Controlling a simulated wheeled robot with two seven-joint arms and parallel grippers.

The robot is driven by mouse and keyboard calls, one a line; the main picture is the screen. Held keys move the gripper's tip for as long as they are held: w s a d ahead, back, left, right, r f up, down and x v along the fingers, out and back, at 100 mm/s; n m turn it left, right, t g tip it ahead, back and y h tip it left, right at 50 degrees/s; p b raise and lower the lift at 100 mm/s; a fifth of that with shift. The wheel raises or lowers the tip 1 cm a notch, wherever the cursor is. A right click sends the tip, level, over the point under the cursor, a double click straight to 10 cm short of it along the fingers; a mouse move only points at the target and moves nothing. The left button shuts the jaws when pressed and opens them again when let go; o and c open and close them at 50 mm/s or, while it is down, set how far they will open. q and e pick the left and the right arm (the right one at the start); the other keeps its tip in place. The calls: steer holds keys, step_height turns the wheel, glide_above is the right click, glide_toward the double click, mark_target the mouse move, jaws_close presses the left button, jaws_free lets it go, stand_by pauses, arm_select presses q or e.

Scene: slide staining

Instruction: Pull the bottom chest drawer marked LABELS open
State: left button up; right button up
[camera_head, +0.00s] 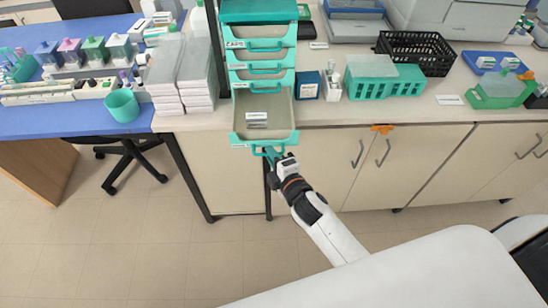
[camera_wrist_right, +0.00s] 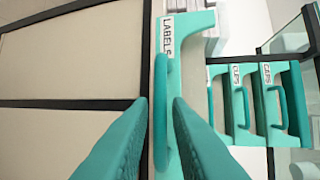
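The teal drawer chest (camera_head: 260,12) stands at the counter's front edge. Its bottom drawer (camera_head: 291,137) is pulled far out toward me, and pale packets lie inside. In the right wrist view the drawer front (camera_wrist_right: 186,22) bears the LABELS tag (camera_wrist_right: 168,36) and a teal bar handle (camera_wrist_right: 160,75). My right gripper (camera_head: 269,153) is at this handle. Its two teal fingers (camera_wrist_right: 161,105) stand on either side of the bar, with a narrow gap showing, so they look open around it. My left gripper is out of view.
The upper drawers, including CLIPS (camera_wrist_right: 236,75) and CAPS (camera_wrist_right: 268,75), are shut. Stacked white boxes (camera_head: 198,75) stand left of the chest. A blue box (camera_head: 308,87) and teal racks (camera_head: 384,81) stand right. Cupboards (camera_head: 330,165) lie below; the floor in front is clear.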

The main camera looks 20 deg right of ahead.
steer(key=b+v, duration=0.2)
steer(key=v, duration=1)
steer(key=shift+f, duration=0.2)
steer(key=s+d+f+m+g+h, duration=0.1)
steer(key=s+f+m+g, duration=0.2)
steer(key=f, duration=1.1)
steer(key=s+d+f+m+g, duration=0.1)
steer(key=s+f+m+g, duration=0.25)
steer(key=f, duration=1.05)
steer(key=s+d+f+m+g, duration=0.2)
steer(key=s+f+m+g, duration=0.2)
steer(key=s+f, duration=0.5)
steer(key=s+d+f+m+g+h, duration=0.1)
steer(key=s+f+m+g, duration=0.3)
steer(key=s+f, duration=0.6)
steer(key=s+d+m, duration=0.1)
steer(key=s, duration=0.4)
steer(key=shift+s, duration=0.4)
